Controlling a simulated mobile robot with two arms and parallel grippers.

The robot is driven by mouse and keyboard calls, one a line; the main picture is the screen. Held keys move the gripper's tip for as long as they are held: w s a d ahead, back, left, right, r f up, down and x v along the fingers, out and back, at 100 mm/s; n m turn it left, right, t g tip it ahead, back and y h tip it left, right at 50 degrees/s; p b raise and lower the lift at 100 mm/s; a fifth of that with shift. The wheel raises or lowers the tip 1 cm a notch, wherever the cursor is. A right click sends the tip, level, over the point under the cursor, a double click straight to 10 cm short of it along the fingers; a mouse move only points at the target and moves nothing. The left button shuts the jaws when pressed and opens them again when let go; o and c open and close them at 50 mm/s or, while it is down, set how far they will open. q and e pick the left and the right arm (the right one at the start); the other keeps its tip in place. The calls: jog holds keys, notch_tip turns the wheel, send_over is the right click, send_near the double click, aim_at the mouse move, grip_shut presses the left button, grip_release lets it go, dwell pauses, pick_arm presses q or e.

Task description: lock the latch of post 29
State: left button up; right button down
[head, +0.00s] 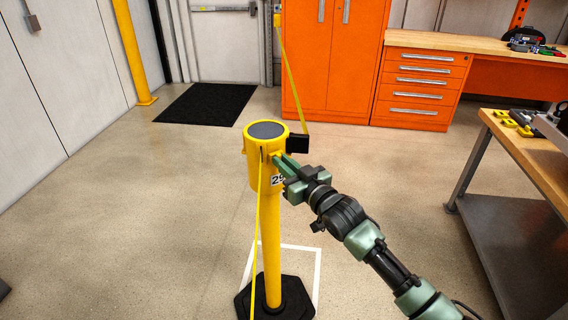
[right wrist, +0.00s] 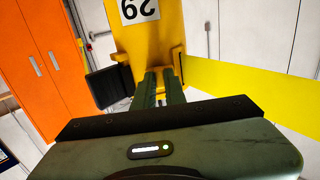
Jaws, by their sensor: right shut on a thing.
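Post 29 (head: 271,230) is a yellow stand, upright on a black base (head: 275,299), with a grey disc on its head. Its number label (head: 277,181) shows upside down in the right wrist view (right wrist: 140,9). My right gripper (head: 278,160) reaches the post's head from the right. In the right wrist view its two green fingers (right wrist: 159,82) are close together against the yellow head (right wrist: 146,45), shut on the latch, which they mostly hide. I cannot tell the latch's position. My left gripper is not in view.
A black block (head: 298,143) sits beside the head, with a yellow belt (head: 291,82) running to the back. Another belt (head: 259,215) hangs toward me. A workbench (head: 540,165) stands at right, orange cabinets (head: 333,55) behind.

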jog(key=shift+s+a+f+p, duration=0.1)
jog(key=shift+s+a+p, duration=0.15)
jog(key=shift+a+p, duration=0.2)
jog(key=c, duration=1.4)
grip_release()
jog(key=shift+c, duration=0.2)
jog(key=v, duration=0.7)
jog(key=shift+s+d+b, duration=0.15)
jog(key=shift+s+b, duration=0.2)
jog(key=shift+b, duration=0.05)
